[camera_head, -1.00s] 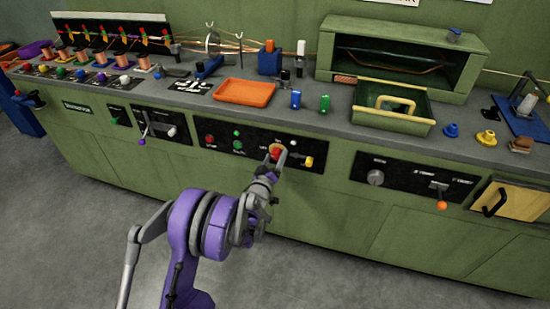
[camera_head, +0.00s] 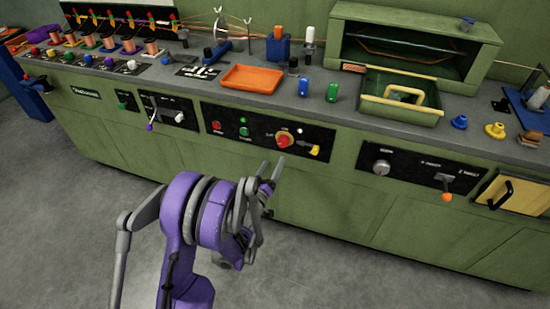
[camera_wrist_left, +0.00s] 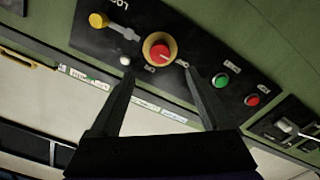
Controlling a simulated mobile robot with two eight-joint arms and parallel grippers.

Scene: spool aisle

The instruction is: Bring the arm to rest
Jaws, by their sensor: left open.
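My left gripper (camera_head: 271,171) is open and empty in the head view, in front of the bench and a little below the control panel. Its two fingers also show spread in the left wrist view (camera_wrist_left: 160,95). The red rotary knob with a yellow ring (camera_head: 284,139) is on the black panel, just above and beyond the fingertips, with a visible gap. In the left wrist view the red knob (camera_wrist_left: 159,54) lies beyond the space between the fingers. My right gripper is not in view.
The green bench (camera_head: 330,195) runs across the view. On it are an orange tray (camera_head: 251,80), a green drawer-like bin (camera_head: 399,111) and several small coloured parts. An orange-tipped lever (camera_head: 447,190) sticks out at the right. The grey floor in front is clear.

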